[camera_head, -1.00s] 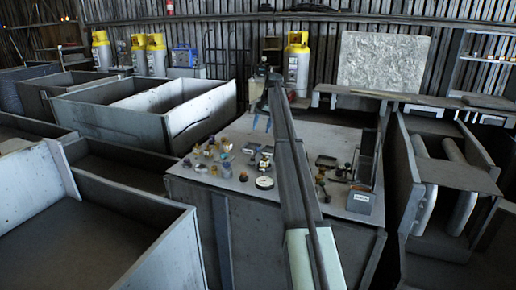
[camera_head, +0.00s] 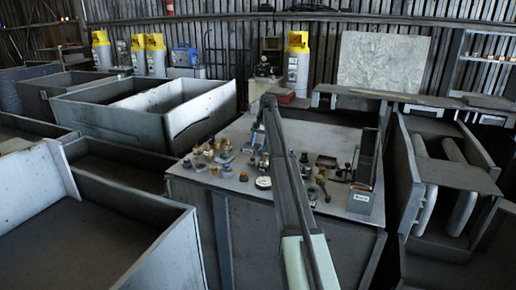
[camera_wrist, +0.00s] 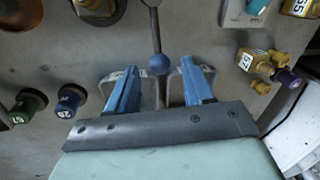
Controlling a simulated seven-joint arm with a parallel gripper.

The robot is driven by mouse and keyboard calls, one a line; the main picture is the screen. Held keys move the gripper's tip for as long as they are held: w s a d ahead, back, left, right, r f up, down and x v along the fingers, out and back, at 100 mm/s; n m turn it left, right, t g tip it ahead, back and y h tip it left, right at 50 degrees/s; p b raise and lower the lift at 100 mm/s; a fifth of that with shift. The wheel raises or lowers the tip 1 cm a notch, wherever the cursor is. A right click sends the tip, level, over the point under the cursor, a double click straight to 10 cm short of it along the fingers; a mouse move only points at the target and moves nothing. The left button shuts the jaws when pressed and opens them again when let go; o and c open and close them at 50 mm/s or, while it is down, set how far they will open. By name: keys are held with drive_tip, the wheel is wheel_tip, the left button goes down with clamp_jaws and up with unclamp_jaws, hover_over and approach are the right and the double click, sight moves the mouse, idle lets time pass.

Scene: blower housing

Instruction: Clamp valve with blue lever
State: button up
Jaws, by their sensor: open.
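A lever with a blue ball knob (camera_wrist: 158,64) shows at the top middle of the wrist view, on a thin dark rod running up to the frame's edge. My gripper (camera_wrist: 160,82) has two blue fingers spread apart, and the knob appears between their tips. I cannot tell how far the knob is from the fingers in depth. The valve body is mostly out of frame. In the head view my gripper (camera_head: 257,136) is low over the bench top (camera_head: 225,196), partly behind my arm, and the lever cannot be made out there.
In the wrist view, a green knob (camera_wrist: 30,104) and a dark blue knob (camera_wrist: 70,100) lie at left, and brass fittings (camera_wrist: 256,62) at right.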

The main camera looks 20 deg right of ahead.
drive_tip(key=shift+w+a+f, duration=0.1)
drive_tip(key=shift+f, duration=0.5)
drive_tip(key=shift+w+a+f, duration=0.1)
drive_tip(key=shift+f, duration=0.45)
clamp_jaws()
